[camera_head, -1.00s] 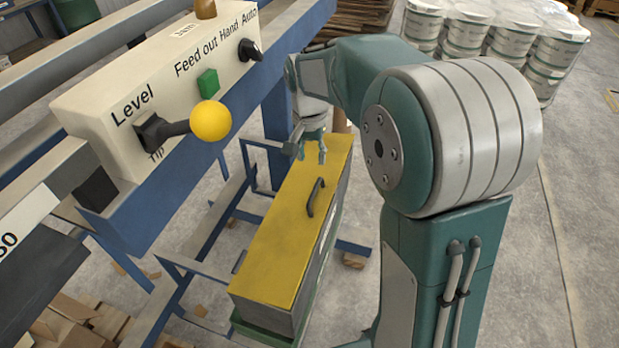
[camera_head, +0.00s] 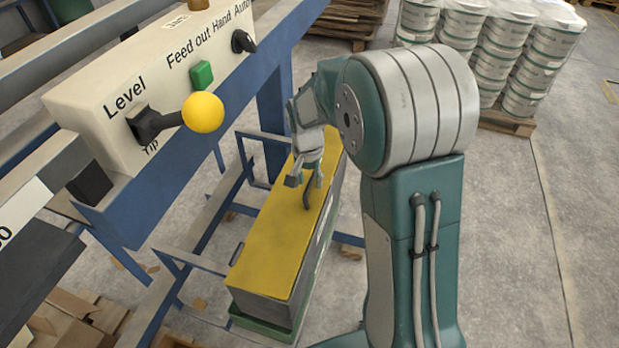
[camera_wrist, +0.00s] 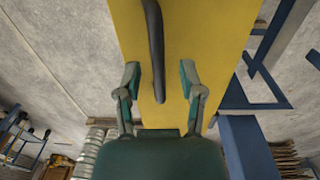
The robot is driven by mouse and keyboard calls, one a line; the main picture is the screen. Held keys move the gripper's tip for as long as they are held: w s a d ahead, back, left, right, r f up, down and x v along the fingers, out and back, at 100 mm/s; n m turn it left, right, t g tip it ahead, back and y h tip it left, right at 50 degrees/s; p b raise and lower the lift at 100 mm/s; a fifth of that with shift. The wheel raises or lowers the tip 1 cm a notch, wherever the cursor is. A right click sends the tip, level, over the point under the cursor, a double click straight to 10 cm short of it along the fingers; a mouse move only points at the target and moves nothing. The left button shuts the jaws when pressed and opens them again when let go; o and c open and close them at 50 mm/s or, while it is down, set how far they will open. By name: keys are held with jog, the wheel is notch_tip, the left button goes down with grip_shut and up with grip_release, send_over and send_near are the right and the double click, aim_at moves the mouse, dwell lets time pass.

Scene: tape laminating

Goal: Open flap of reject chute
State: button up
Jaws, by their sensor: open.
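The yellow flap (camera_head: 268,250) lies flat and closed on top of the long grey reject chute (camera_head: 262,306). A dark bar handle (camera_head: 307,199) stands on the flap near its right edge. My gripper (camera_head: 306,183) is open over the flap, close to the handle. In the wrist view the yellow flap (camera_wrist: 208,35) lies beyond my gripper (camera_wrist: 160,78). The handle (camera_wrist: 155,35) runs between the two spread fingers, apart from both. I cannot tell how far the fingertips are above the flap.
A control box (camera_head: 120,110) with a yellow-knobbed lever (camera_head: 203,112) and green button (camera_head: 202,75) sits on a blue frame (camera_head: 150,205) left of the chute. Stacked white buckets (camera_head: 535,60) stand at the back right. The floor (camera_head: 510,250) at right is clear.

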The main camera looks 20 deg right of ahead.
aim_at(297, 191)
grip_shut()
jog(key=shift+r, duration=0.1)
jog(key=shift+w+a+r+g+h, duration=0.15)
jog(key=shift+w+a+r+h, duration=0.1)
jog(key=shift+a+r+h, duration=0.15)
jog(key=shift+w+a+r+g+h, duration=0.2)
jog(key=shift+w+a+r, duration=0.1)
jog(key=shift+r, duration=0.15)
jog(key=shift+w+a+r, duration=0.45)
jog(key=shift+a+r, duration=0.3)
jog(key=shift+w+a+r, duration=0.25)
jog(key=shift+w+a, duration=0.05)
jog(key=shift+a, duration=0.25)
jog(key=shift+w+a+r, duration=0.2)
jog(key=shift+w+a, duration=0.1)
jog(key=shift+a, duration=0.2)
grip_release()
jog(key=shift+f, duration=0.1)
jog(key=shift+w+a, duration=0.1)
jog(key=shift+a, duration=0.05)
